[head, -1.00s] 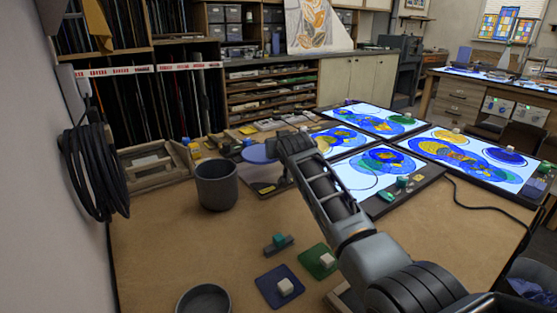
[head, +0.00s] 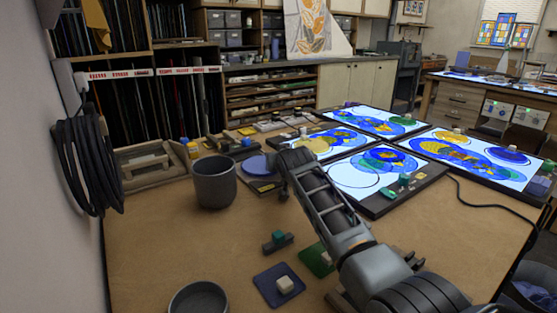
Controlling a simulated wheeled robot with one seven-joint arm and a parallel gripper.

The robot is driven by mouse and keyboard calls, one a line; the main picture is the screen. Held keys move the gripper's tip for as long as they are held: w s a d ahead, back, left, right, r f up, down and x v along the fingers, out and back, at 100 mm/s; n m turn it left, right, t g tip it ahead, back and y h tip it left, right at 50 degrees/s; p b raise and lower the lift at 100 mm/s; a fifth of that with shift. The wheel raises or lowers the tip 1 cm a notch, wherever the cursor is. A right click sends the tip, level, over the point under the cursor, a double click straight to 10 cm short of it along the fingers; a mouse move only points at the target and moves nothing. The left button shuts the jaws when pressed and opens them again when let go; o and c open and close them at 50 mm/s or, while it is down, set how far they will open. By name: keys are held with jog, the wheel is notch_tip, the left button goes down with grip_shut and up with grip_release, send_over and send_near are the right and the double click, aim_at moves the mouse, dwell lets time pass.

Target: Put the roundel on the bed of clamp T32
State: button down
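A flat blue disc, which looks like the roundel (head: 254,166), is level at the left of my arm's far end, just above or on a dark stand with a yellow label (head: 263,187). I cannot tell whether it touches the stand. My gripper (head: 281,178) is at the disc's right edge, mostly hidden by my own arm, so its fingers do not show clearly. Several small clamps with coloured blocks stand about: one with a teal block (head: 278,238), one with a blue block (head: 246,143). No tag reading T32 is legible.
A grey bin (head: 214,184) stands left of the disc, and a round grey bowl (head: 198,300) is at the front. Lit panels (head: 362,176) fill the right. The left middle of the table is clear.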

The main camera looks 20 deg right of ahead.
jog(key=shift+f, duration=0.4)
jog(key=c, duration=1.4)
grip_release()
jog(key=shift+s+f, duration=0.1)
jog(key=o, duration=0.4)
jog(key=shift+f, duration=0.25)
jog(key=shift+r+p, duration=0.55)
jog(key=shift+r, duration=0.1)
jog(key=shift+s+r+p, duration=0.25)
jog(key=shift+p, duration=0.35)
jog(key=shift+r+p+v, duration=0.15)
jog(key=shift+p+v, duration=2.7)
jog(key=shift+p, duration=0.15)
jog(key=shift+r+p+v, duration=0.1)
jog(key=shift+p+v, duration=2.8)
jog(key=shift+p, duration=0.1)
jog(key=shift+w, duration=0.1)
